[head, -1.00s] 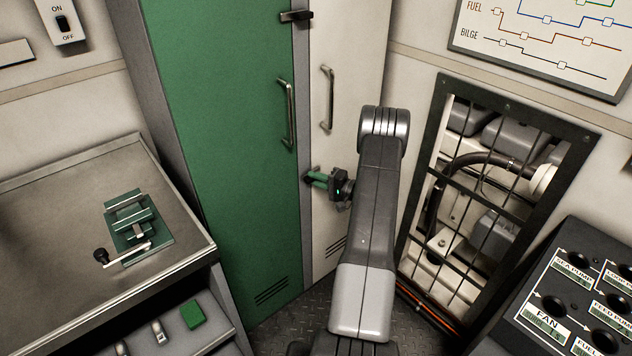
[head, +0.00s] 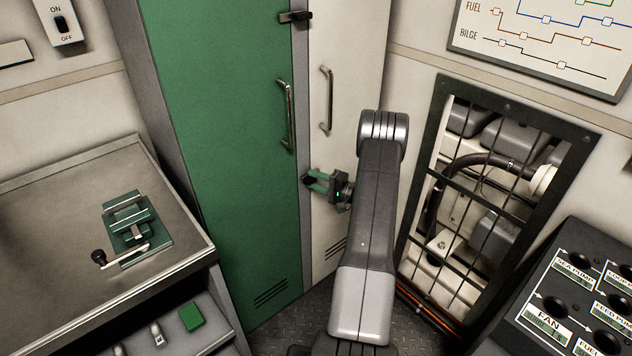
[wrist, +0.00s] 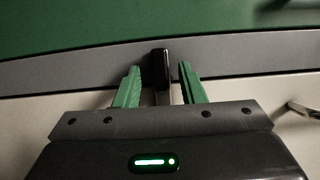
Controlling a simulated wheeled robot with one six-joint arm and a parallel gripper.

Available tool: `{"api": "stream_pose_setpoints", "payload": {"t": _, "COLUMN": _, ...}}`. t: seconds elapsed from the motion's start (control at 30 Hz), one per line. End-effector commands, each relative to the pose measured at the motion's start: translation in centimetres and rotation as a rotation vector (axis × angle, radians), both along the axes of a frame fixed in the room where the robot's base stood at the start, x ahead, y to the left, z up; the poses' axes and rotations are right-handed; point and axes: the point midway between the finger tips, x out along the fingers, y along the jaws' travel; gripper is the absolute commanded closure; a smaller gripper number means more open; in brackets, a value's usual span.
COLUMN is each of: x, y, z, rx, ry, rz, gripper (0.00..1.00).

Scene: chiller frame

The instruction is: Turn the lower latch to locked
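The lower latch (wrist: 160,66) is a small black block at the grey strip between the green door and the cream door. In the head view the lower latch (head: 308,181) is mostly hidden by my gripper (head: 315,182). My gripper's two green fingers are spread, one on each side of the latch. The wrist view shows a gap between the latch and each finger, so the gripper is open and holds nothing. The latch looks lined up with the fingers in the wrist view.
An upper black latch (head: 296,17) lies across the door seam. Bar handles stand out on the green door (head: 287,115) and the cream door (head: 327,100). A barred opening (head: 480,200) is right of my arm, and a workbench (head: 60,220) is at left.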

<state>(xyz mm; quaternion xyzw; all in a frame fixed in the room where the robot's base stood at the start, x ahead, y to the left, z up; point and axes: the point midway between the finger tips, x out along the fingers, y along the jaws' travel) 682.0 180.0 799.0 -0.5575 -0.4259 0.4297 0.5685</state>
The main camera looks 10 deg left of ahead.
Motion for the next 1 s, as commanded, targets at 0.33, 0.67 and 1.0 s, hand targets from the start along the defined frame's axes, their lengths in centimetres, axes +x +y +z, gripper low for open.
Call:
{"api": "stream_pose_setpoints", "payload": {"t": 0.33, "x": -0.4, "y": -1.7, "z": 0.0, "rx": 0.001, "ry": -0.001, "rz": -0.002, "gripper": 0.64}}
{"api": "stream_pose_setpoints", "payload": {"t": 0.67, "x": -2.4, "y": -8.9, "z": -0.2, "rx": 0.000, "ry": -0.001, "rz": -0.004, "gripper": 0.64}}
{"api": "stream_pose_setpoints", "payload": {"t": 1.0, "x": -3.6, "y": -13.1, "z": -0.1, "rx": 0.001, "ry": 0.000, "rz": 0.000, "gripper": 0.64}}
